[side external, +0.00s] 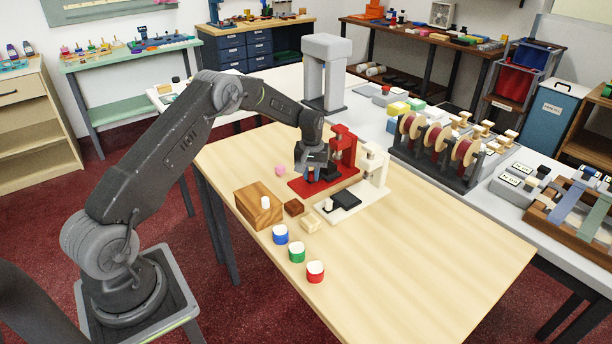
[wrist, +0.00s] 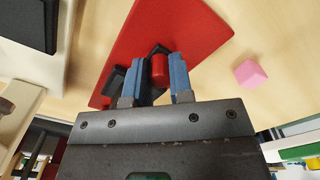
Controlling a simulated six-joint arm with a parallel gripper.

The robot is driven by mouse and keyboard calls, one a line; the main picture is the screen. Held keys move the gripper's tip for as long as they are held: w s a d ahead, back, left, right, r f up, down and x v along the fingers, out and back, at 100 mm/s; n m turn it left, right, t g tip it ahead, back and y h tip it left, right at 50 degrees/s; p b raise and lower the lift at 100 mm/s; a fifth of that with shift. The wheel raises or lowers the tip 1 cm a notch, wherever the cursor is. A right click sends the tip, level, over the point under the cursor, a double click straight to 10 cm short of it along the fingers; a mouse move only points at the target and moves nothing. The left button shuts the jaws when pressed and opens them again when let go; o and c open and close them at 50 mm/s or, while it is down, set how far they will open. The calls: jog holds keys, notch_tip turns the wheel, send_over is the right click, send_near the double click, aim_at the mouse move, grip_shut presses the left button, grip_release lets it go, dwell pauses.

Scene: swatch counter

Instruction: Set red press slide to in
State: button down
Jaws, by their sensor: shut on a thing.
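The red press (side external: 343,145) stands near the far edge of the wooden table, on a flat red base (side external: 300,187). My gripper (side external: 318,174) is low over that base, in front of the press column. In the wrist view its two blue fingers (wrist: 162,80) are shut on a small red knob (wrist: 159,68). Dark parts of the slide (wrist: 116,82) show beside and behind the fingers. The fingers and wrist hide most of the slide, so I cannot tell how far in it sits.
A white press (side external: 372,165) with a black plate (side external: 345,199) stands close to the right. A pink cube (side external: 281,170) lies left of the red base. A wooden block (side external: 257,208), small blocks and blue, green and red-sided jars (side external: 297,252) sit nearer. The table's right front is clear.

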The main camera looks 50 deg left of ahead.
jog(key=c, duration=1.3)
grip_release()
jog(key=shift+r, duration=0.15)
notch_tip(320, 180, up, 14)
jog(key=shift+f, duration=0.2)
jog(key=shift+o, duration=0.3)
